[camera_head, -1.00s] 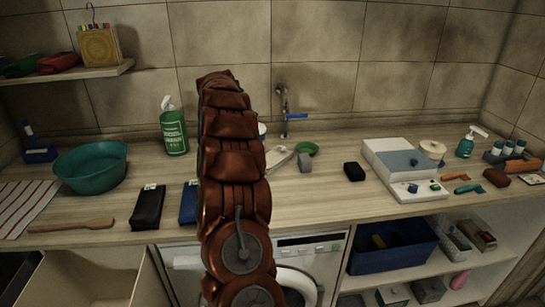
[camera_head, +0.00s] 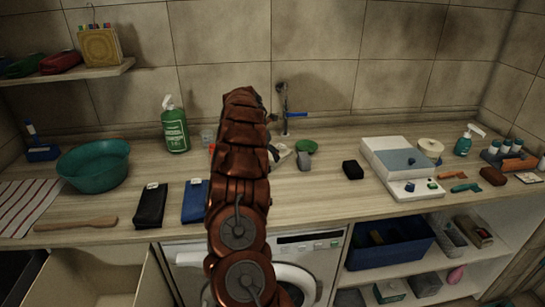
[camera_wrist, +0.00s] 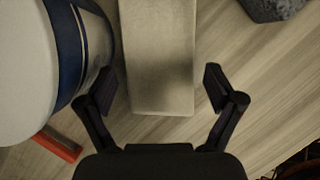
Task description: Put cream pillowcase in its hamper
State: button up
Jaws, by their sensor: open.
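A cream, flat oblong item, which looks like the folded cream pillowcase (camera_wrist: 158,45), lies on the wooden counter in the wrist view. In the head view a pale piece of it seems to show just right of my arm (camera_head: 283,151); my arm hides the rest. My gripper (camera_wrist: 160,82) is open, with one finger on each side of the item's near end and gaps visible beside it.
A white, blue-banded rounded vessel (camera_wrist: 55,50) stands close beside the left finger, with a red block (camera_wrist: 57,144) near it. A grey lump (camera_wrist: 272,8) lies at upper right. A teal basin (camera_head: 92,167), dark folded case (camera_head: 150,206) and blue one (camera_head: 194,203) are left of my arm.

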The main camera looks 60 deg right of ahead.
jog(key=shift+p+x, duration=0.6)
jog(key=shift+x, duration=1.05)
jog(key=shift+d, duration=0.1)
jog(key=shift+c, duration=0.3)
jog(key=shift+r, duration=0.15)
jog(key=c, duration=1.1)
